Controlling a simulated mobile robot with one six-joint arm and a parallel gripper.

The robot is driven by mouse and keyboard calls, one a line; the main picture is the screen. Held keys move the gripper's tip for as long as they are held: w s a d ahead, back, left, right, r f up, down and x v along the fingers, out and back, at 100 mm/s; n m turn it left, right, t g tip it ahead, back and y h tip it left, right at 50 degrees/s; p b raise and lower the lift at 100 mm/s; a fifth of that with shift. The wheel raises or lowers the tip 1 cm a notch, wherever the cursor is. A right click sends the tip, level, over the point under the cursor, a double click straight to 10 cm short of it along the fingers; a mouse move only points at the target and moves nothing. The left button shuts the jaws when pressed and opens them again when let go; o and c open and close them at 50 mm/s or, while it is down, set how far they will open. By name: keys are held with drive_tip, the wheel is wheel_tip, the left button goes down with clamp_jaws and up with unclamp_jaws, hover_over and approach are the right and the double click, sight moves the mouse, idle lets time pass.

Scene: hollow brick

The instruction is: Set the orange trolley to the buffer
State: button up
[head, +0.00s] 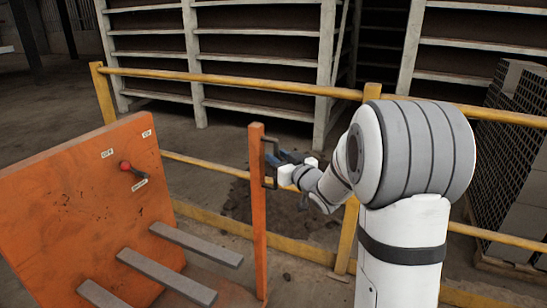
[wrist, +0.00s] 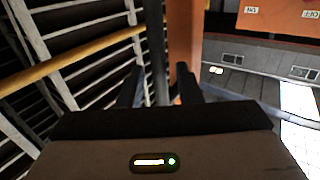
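The orange trolley shows at the left of the head view as a worn upright orange panel (head: 85,190) with several grey bars below it. A red-knobbed lever (head: 127,167) sits on the panel near small labels. An orange post (head: 258,220) stands at its right and carries a dark handle (head: 268,147). My gripper (head: 273,160) is at this handle. In the wrist view my gripper (wrist: 158,88) has its two dark fingers apart, with the dark upright handle bar (wrist: 154,45) in line between them and the orange post (wrist: 183,42) just behind. Contact cannot be made out. I cannot identify the buffer.
A yellow railing (head: 230,80) runs behind the trolley, with a low yellow beam (head: 235,225). Tall shelving (head: 260,50) stands beyond it. Stacked hollow bricks (head: 515,120) are at the right. Dark floor (head: 50,110) is clear at the far left.

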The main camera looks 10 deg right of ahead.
drive_tip(key=shift+x, duration=0.95)
drive_tip(key=shift+c, duration=0.3)
clamp_jaws()
